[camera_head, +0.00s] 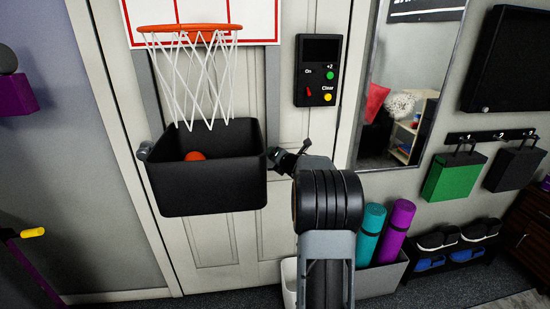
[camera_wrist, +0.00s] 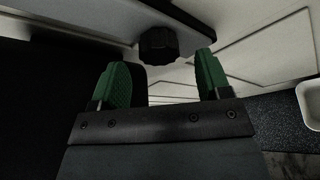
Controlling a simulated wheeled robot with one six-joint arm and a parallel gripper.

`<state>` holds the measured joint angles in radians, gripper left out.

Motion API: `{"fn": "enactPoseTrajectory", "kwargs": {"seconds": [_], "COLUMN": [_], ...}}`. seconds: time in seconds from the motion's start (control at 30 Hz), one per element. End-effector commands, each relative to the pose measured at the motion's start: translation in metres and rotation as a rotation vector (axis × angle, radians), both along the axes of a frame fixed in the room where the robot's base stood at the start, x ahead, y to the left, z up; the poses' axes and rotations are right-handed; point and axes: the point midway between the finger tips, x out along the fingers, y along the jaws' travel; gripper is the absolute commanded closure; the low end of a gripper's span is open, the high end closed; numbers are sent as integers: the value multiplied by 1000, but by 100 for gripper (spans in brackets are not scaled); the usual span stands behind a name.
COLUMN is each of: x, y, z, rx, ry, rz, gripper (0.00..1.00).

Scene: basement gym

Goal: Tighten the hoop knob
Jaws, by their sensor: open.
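The basketball hoop (camera_head: 190,28) has an orange rim and a white net, in front of a white backboard (camera_head: 256,20) on a door. In the wrist view, a black ridged knob (camera_wrist: 158,44) sits on a grey bar (camera_wrist: 205,18). It is just beyond my gripper (camera_wrist: 162,64), roughly between the two green fingertips, with space visible on both sides. My gripper is open and holds nothing. In the head view my gripper (camera_head: 284,156) is at the right side of the black bin, and I cannot make out the knob clearly there.
The black bin (camera_head: 210,188) under the hoop holds an orange ball (camera_head: 195,156). A scoreboard (camera_head: 318,70) hangs at upper right. A grey box (camera_head: 385,282) with a teal mat (camera_head: 370,232) and a purple mat (camera_head: 397,230) stands below my arm's right side.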

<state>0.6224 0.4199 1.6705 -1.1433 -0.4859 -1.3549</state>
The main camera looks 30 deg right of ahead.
Motion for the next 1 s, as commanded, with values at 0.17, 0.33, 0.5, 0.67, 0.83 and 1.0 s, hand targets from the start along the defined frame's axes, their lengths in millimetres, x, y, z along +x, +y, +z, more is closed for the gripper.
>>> {"fn": "enactPoseTrajectory", "kwargs": {"seconds": [0.17, 0.33, 0.5, 0.67, 0.83, 1.0], "x": [15, 21, 21, 21, 21, 21], "y": [-2, -4, -4, -4, -4, -4], "z": [-4, -6, -6, -6, -6, -6], "rx": [1, 1, 1, 1, 1, 1], "ry": [0, -1, -1, -1, -1, 0], "rz": [1, -1, -1, -1, -1, 0], "gripper": [29, 29, 29, 35, 51, 68]}}
